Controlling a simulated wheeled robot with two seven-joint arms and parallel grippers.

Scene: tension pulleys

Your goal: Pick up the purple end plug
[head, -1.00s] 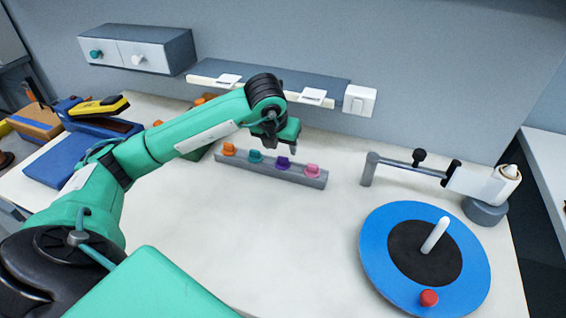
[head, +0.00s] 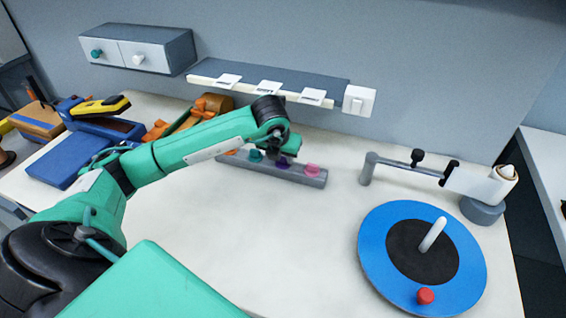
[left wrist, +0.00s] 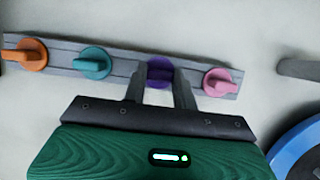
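The purple end plug (head: 282,163) stands on a grey rack between a teal plug and a pink plug. In the left wrist view the purple plug (left wrist: 160,72) lies between the tips of my left gripper's two fingers (left wrist: 159,85). My left gripper (head: 282,153) is right over the purple plug in the head view. Its fingers are apart, one on each side of the plug; I cannot tell whether they touch it. My right gripper is not in view.
The grey rack (head: 311,182) also holds an orange plug (left wrist: 31,55), the teal plug (left wrist: 92,63) and the pink plug (left wrist: 220,82). A blue disc (head: 376,255) with a white peg stands at right, near a grey arm fixture (head: 400,165).

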